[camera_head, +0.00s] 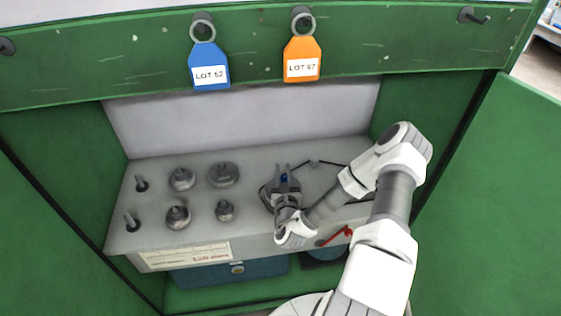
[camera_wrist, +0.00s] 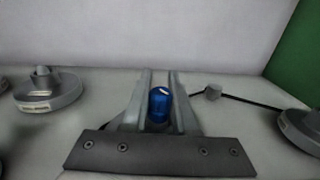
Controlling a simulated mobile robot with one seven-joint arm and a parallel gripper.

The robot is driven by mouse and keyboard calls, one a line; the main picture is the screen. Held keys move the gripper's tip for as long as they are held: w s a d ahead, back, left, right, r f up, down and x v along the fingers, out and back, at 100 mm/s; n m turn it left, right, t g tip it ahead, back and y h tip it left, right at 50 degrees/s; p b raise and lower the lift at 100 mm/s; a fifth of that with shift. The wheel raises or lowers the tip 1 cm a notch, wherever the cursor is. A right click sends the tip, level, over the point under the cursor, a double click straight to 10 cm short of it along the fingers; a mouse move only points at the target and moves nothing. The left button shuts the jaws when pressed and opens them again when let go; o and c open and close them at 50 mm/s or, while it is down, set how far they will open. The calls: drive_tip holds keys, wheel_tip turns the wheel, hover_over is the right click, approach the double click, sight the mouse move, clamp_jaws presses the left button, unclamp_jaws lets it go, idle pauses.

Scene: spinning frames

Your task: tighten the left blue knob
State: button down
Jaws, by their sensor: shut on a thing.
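The blue knob (camera_wrist: 159,104) is a small upright cylinder with a white mark on top. In the wrist view it sits between the two fingers of my gripper (camera_wrist: 160,76), which are shut on it. In the head view the blue knob (camera_head: 284,178) shows as a small spot between the fingers of my gripper (camera_head: 282,169), over the right half of the grey worktop. My gripper and wrist hide its base. I see only this one blue knob.
Several grey knobs and pegs stand on the worktop (camera_head: 150,206) to the left, including a round knob (camera_head: 223,174). A thin black rod (camera_wrist: 250,100) lies right of my gripper. Green cabinet walls flank the worktop. A blue tag (camera_head: 208,67) and an orange tag (camera_head: 301,59) hang above.

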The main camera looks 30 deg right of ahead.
drive_tip(key=h+p, duration=0.1)
drive_tip(key=m+g+h+p, duration=0.1)
drive_tip(key=m+h+p, duration=0.1)
drive_tip(key=shift+s+d+r+g, duration=0.15)
drive_tip(key=shift+r+g, duration=0.1)
drive_tip(key=shift+g, duration=0.05)
drive_tip(key=m+g+h+p, duration=0.1)
drive_tip(key=p, duration=0.2)
drive_tip(key=m+g+h+p, duration=0.1)
drive_tip(key=h+p, duration=0.1)
drive_tip(key=p, duration=0.1)
drive_tip(key=shift+s+d+r+m, duration=0.1)
drive_tip(key=shift+s+d+m, duration=0.1)
drive_tip(key=shift+d+m, duration=0.1)
drive_tip(key=m+g+h+p, duration=0.1)
drive_tip(key=p, duration=0.2)
drive_tip(key=shift+s+d+g, duration=0.1)
drive_tip(key=shift+g, duration=0.2)
drive_tip(key=shift+d+f+m+g+h+p, duration=0.25)
drive_tip(key=shift+m+g+h+p, duration=0.3)
drive_tip(key=shift+p, duration=0.8)
drive_tip(key=c, duration=0.7)
unclamp_jaws()
drive_tip(key=shift+a, duration=0.1)
drive_tip(key=shift+s+a, duration=0.1)
drive_tip(key=shift+s, duration=0.05)
